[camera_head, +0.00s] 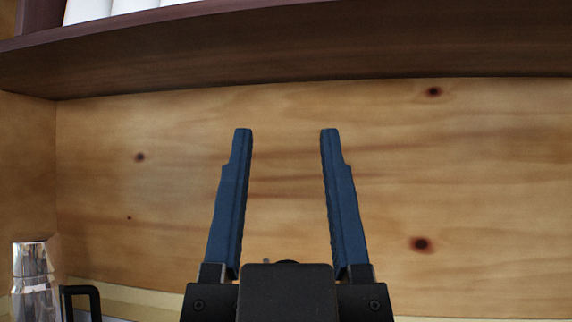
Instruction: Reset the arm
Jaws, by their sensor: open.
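My gripper (286,135) is in the lower middle of the head view. Its two blue fingers point up and stand well apart. Nothing is between them; only the plywood wall shows through the gap. The black gripper body is at the bottom edge of the picture. The rest of my arm is not in view.
A dark wooden shelf (300,45) crosses the top, above the fingertips, with white objects (88,10) on it at the left. The plywood wall (470,180) fills the background. A shiny metal shaker-like vessel (34,285) and a black handle-like bar (94,296) are at the lower left.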

